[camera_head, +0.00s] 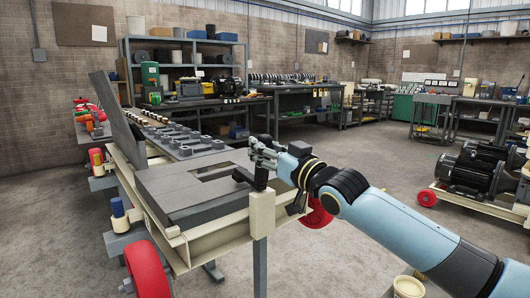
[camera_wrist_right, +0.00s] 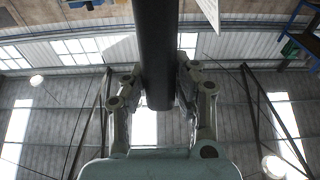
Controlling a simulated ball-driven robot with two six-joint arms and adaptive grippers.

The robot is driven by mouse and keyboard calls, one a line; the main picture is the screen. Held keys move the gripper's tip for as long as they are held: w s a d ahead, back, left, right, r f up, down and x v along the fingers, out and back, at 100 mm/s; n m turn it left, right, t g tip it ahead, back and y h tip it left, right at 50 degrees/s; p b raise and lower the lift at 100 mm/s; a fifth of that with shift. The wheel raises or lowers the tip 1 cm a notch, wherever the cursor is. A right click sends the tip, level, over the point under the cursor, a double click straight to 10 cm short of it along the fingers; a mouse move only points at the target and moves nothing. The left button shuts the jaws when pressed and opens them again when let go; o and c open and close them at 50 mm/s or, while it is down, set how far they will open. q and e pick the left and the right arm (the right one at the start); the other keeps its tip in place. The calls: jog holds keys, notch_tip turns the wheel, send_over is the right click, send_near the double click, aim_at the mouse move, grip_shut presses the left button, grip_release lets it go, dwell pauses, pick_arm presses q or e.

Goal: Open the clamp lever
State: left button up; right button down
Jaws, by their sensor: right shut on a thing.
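My right gripper (camera_head: 262,153) comes in from the right at the lever's upper end. In the wrist view the dark round bar of the lever (camera_wrist_right: 157,45) runs between the two fingers of my right gripper (camera_wrist_right: 162,88), which is shut on it. The lever's top is partly hidden behind the fingers in the head view. My left gripper is not in view.
The machine bed (camera_head: 185,190) has a grey flat top with a rectangular opening and a raised plate (camera_head: 118,115) at its far left. Red wheels (camera_head: 147,270) stand below. Motors (camera_head: 468,172) on a cart are at the right. Open floor lies between.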

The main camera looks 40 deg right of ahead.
jog(key=shift+s+t+p, duration=0.7)
jog(key=shift+t+p, duration=0.1)
jog(key=shift+p, duration=0.45)
pick_arm(q)
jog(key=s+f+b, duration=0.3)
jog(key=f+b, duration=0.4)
jog(key=b, duration=0.3)
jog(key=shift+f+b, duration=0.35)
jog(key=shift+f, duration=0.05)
pick_arm(e)
jog(key=shift+s+d+f+t+y, duration=0.1)
jog(key=shift+s+f+t, duration=0.55)
jog(key=shift+t, duration=0.4)
jog(key=shift+s+d+f+t+y, duration=0.1)
jog(key=shift+s+f+t, duration=0.4)
jog(key=shift+s+t, duration=0.45)
jog(key=shift+s+d+f+t+y, duration=0.1)
jog(key=shift+s+f+t, duration=0.5)
jog(key=shift+t, duration=0.5)
jog(key=shift+r, duration=0.1)
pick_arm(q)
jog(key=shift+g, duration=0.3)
pick_arm(e)
jog(key=c, duration=1)
grip_release()
jog(key=shift+s, duration=0.1)
jog(key=v, duration=1.2)
